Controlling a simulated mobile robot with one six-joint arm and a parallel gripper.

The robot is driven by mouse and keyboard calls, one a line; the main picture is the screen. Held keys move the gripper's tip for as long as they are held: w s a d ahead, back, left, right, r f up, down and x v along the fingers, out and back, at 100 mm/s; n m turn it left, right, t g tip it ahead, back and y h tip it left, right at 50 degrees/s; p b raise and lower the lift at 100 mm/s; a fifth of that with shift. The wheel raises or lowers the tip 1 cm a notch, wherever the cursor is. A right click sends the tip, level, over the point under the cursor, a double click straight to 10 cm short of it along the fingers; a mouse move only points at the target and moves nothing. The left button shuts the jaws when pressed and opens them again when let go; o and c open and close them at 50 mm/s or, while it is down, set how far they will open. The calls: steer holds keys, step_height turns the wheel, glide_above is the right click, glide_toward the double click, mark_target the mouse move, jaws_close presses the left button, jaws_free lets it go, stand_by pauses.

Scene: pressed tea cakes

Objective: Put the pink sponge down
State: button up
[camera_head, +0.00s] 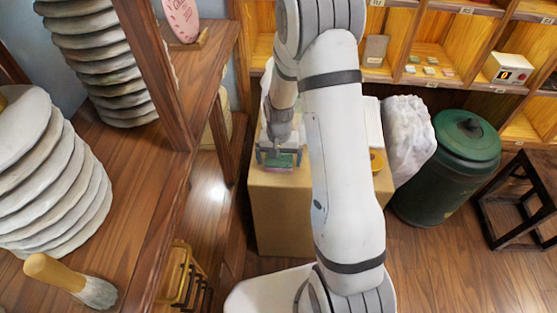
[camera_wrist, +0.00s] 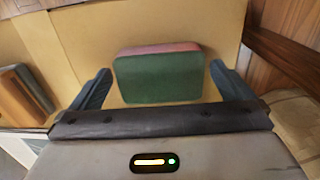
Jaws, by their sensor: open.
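The pink sponge (camera_wrist: 158,75) has a green pad facing my wrist camera, with a pink strip along its far edge. It lies on the flat tan top of a box (camera_wrist: 160,30). My gripper (camera_wrist: 159,69) is open, with one blue finger on each side of the sponge and a gap at both sides. In the head view my gripper (camera_head: 279,155) is low over the tan box (camera_head: 280,210), and a bit of the sponge (camera_head: 277,162) shows green beneath it. My arm hides part of the box top.
A white bag (camera_head: 407,140), a green lidded bin (camera_head: 450,170) and a dark wooden stand (camera_head: 515,205) are right of the box. Wooden shelving (camera_head: 440,45) stands behind. At left, stacked pale discs (camera_head: 50,190) and a brush (camera_head: 75,282) sit on a wooden surface (camera_head: 135,190).

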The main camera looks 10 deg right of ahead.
mark_target(279, 161)
step_height(279, 161, up, 11)
steer(key=s+r+n+t, duration=0.1)
steer(key=s+r, duration=0.6)
steer(key=s, duration=0.3)
steer(key=s+r+n+t, duration=0.1)
steer(key=s+r+n, duration=0.1)
steer(key=s+r, duration=0.6)
steer(key=s, duration=0.2)
steer(key=shift+s+n+p, duration=0.3)
steer(key=shift+s+p, duration=0.1)
step_height(279, 161, up, 6)
steer(key=p, duration=0.5)
steer(key=shift+s+t, duration=0.15)
steer(key=shift+t, duration=0.15)
steer(key=shift+c, duration=0.3)
